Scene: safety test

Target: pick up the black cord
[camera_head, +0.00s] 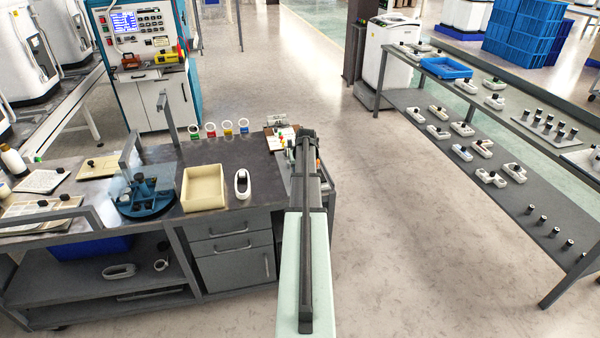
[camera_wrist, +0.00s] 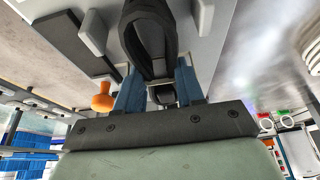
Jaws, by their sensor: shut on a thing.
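The black cord (camera_wrist: 133,36) shows as a thick dark loop at the top middle of the wrist view. Its lower end lies between the two blue fingers of my gripper (camera_wrist: 157,78), which are shut on it. Part of the cord is out of the picture at the top. In the head view my arm reaches over the right end of the dark workbench (camera_head: 160,155), and I cannot make out the cord there.
A beige tray (camera_head: 188,190) and a white oval part (camera_head: 242,184) stand on the bench left of my arm. Several coloured rings (camera_head: 227,128) stand behind them. An orange knob (camera_wrist: 102,98) shows left of my fingers. Open floor (camera_head: 400,250) lies to the right.

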